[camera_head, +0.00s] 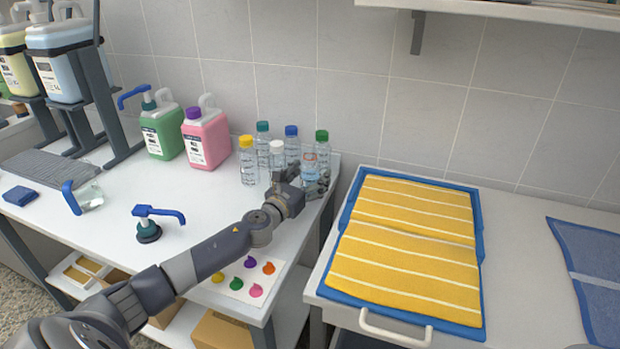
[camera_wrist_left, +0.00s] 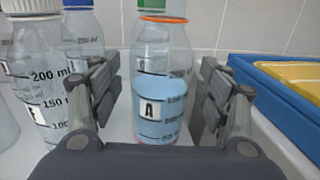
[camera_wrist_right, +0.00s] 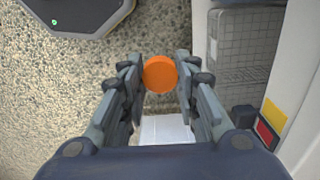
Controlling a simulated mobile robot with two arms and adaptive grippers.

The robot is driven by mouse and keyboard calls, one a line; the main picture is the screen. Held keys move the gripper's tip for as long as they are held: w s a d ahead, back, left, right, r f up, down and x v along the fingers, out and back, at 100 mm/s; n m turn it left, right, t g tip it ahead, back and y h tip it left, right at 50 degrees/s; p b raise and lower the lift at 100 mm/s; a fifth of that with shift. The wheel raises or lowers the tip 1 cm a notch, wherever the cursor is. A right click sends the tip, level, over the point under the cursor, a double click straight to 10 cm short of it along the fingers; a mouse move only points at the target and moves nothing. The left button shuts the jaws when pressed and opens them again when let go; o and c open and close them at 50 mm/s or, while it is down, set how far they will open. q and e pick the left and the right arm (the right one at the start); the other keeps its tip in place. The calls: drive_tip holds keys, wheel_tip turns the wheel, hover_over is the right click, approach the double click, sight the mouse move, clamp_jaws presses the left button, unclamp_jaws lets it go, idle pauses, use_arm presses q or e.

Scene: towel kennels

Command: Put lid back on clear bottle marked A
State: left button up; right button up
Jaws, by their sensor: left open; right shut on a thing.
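The clear bottle marked A (camera_wrist_left: 160,92) stands upright in the left wrist view, with an orange ring at its neck and no lid visible on it. In the head view the bottle (camera_head: 310,157) is at the right end of the bottle group, its lower part hidden by my gripper. My left gripper (camera_head: 308,181) is open, with one finger on each side of the bottle and gaps visible. My right gripper (camera_wrist_right: 160,68) is shut on a round orange lid (camera_wrist_right: 160,75); it is out of the head view.
Bottles with yellow (camera_head: 246,141), white (camera_head: 277,146), teal, blue and green (camera_head: 322,135) caps stand close by. A blue tray (camera_head: 340,225) with yellow towels is at right. Pink (camera_head: 206,138) and green jugs stand behind at left. The table front holds a sheet with coloured spots (camera_head: 240,283).

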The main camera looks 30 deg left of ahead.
sight(306, 167)
use_arm(q)
drive_tip(key=c, duration=1.1)
drive_tip(key=shift+r, duration=0.15)
drive_tip(key=shift+r, duration=0.3)
use_arm(e)
drive_tip(key=shift+r, duration=0.2)
use_arm(q)
drive_tip(key=r, duration=0.1)
drive_tip(key=r+p, duration=0.1)
drive_tip(key=shift+s+r+p, duration=0.25)
drive_tip(key=shift+r+p, duration=0.1)
drive_tip(key=shift+r, duration=0.05)
use_arm(e)
drive_tip(key=shift+r, duration=0.65)
use_arm(q)
drive_tip(key=s+d, duration=0.1)
drive_tip(key=s, duration=0.4)
drive_tip(key=s+d+r, duration=0.1)
drive_tip(key=s, duration=0.4)
drive_tip(key=s+d, duration=0.1)
drive_tip(key=s, duration=0.4)
drive_tip(key=shift+d+r, duration=0.15)
drive_tip(key=shift+d, duration=0.1)
use_arm(e)
drive_tip(key=shift+f, duration=0.1)
use_arm(q)
drive_tip(key=shift+o, duration=0.3)
drive_tip(key=c, duration=0.4)
